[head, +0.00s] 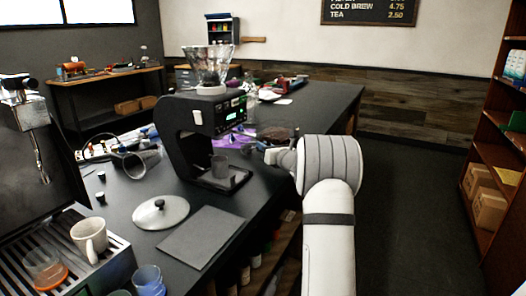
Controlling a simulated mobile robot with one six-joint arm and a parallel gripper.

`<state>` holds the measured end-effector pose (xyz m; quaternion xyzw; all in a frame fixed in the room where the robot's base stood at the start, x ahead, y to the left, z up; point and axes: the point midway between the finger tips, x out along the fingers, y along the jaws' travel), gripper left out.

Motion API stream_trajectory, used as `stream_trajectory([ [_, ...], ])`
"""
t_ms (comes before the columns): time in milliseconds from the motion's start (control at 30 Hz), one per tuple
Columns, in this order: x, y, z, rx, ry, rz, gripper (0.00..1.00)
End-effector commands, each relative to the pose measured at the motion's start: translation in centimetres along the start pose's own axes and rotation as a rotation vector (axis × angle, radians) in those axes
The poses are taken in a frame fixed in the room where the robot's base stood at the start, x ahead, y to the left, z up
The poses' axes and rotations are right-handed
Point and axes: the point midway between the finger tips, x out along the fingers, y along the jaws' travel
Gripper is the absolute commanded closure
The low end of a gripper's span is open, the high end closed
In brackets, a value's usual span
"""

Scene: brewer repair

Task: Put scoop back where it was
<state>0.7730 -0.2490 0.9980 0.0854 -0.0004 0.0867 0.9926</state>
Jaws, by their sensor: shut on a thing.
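My gripper (268,149) is at the counter's right edge, right of the black grinder (192,133), at the end of my white arm. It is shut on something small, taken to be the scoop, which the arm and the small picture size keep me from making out. A clear bowl with dark brown contents (275,133) sits just behind the gripper. I cannot tell whether the gripper touches it. No separate scoop can be made out elsewhere on the counter.
A round lid (160,212), a grey mat (201,236), a white mug (90,238) and a metal pitcher (136,161) occupy the front counter. The floor (415,205) at right is clear.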

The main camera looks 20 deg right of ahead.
Motion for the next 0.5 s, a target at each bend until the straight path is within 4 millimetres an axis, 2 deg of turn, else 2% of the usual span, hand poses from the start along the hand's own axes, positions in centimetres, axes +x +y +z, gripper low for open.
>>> stream_trajectory([
  [67, 0.01, -0.11, -0.86, 0.001, 0.000, 0.000, 1.00],
  [433, 0.05, -0.09, -1.35, -0.001, -0.001, 0.002, 1.00],
  [467, 0.05, -0.05, -1.19, -0.001, -0.001, 0.002, 0.83],
  [500, 0.06, -0.04, -1.16, -0.001, -0.001, 0.002, 0.80],
])
